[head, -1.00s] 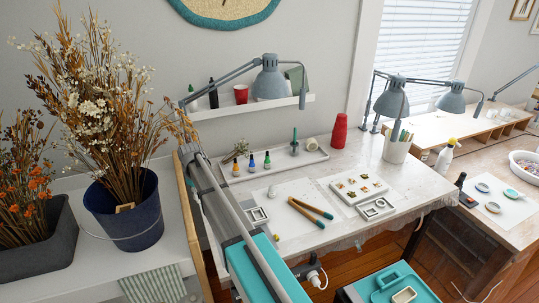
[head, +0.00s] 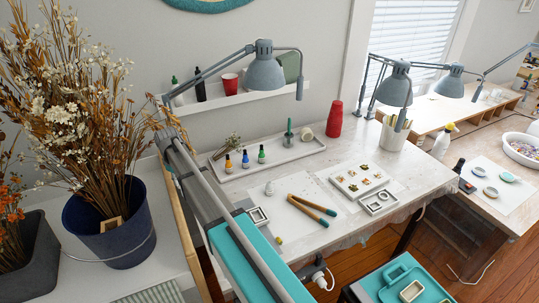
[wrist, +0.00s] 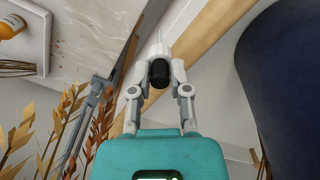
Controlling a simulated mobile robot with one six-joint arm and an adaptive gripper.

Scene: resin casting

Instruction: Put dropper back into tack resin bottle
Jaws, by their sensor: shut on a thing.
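In the wrist view, my gripper (wrist: 158,84) is shut on the dropper (wrist: 159,68). The dropper shows a dark rounded bulb and a pale piece beyond it. No labels are readable. My gripper is not visible in the head view.
A blue bucket of dried flowers (head: 110,235) stands at left; its side is close right of my gripper in the wrist view (wrist: 285,90). Dried stems (wrist: 75,120) are at left there. Lamps (head: 264,72) hang over the worktable (head: 385,225). A wooden-handled tool (head: 312,205) lies on it.

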